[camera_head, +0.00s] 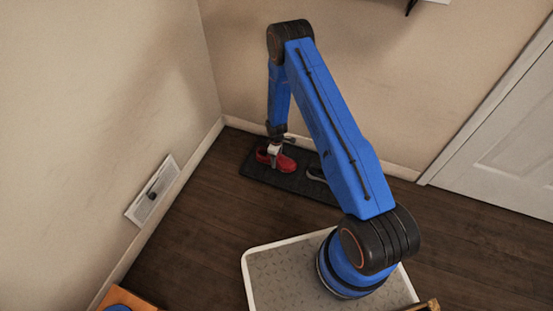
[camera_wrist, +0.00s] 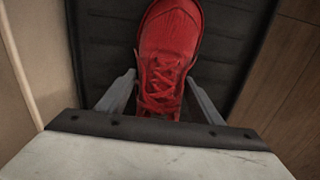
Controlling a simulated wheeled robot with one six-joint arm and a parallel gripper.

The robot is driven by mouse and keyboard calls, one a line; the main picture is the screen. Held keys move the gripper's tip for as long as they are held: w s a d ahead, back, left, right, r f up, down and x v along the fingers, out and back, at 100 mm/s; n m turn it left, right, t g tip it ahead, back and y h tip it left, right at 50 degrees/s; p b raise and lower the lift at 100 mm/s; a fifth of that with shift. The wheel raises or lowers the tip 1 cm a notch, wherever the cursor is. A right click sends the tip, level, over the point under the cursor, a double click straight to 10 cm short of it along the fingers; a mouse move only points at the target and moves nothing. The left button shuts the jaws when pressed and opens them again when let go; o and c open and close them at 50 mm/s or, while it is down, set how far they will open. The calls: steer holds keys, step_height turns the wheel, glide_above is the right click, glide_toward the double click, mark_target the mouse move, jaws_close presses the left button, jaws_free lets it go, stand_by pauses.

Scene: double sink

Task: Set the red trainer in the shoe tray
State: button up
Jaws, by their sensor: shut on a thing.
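The red trainer (camera_head: 283,163) is at the left part of the dark shoe tray (camera_head: 257,176), low over it or resting on it; I cannot tell which. My gripper (camera_head: 274,150) points down onto the trainer and is shut on it. In the wrist view the trainer (camera_wrist: 170,45) lies lengthwise between the two grey fingers (camera_wrist: 160,95), laces up and toe away. The black ribbed tray (camera_wrist: 110,45) shows beneath and around it. The trainer's heel is hidden behind the gripper body.
A dark shoe (camera_head: 316,173) sits on the tray to the right, partly hidden by my arm. Walls with pale skirting stand close behind and left of the tray. A wall plate (camera_head: 152,190) is on the left wall, a white door (camera_head: 505,160) at right. Wooden floor (camera_head: 195,225) in front is clear.

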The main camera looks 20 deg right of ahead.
steer(key=shift+f, duration=0.1)
steer(key=o, duration=1.2)
step_height(320, 180, up, 12)
steer(key=shift+r, duration=0.25)
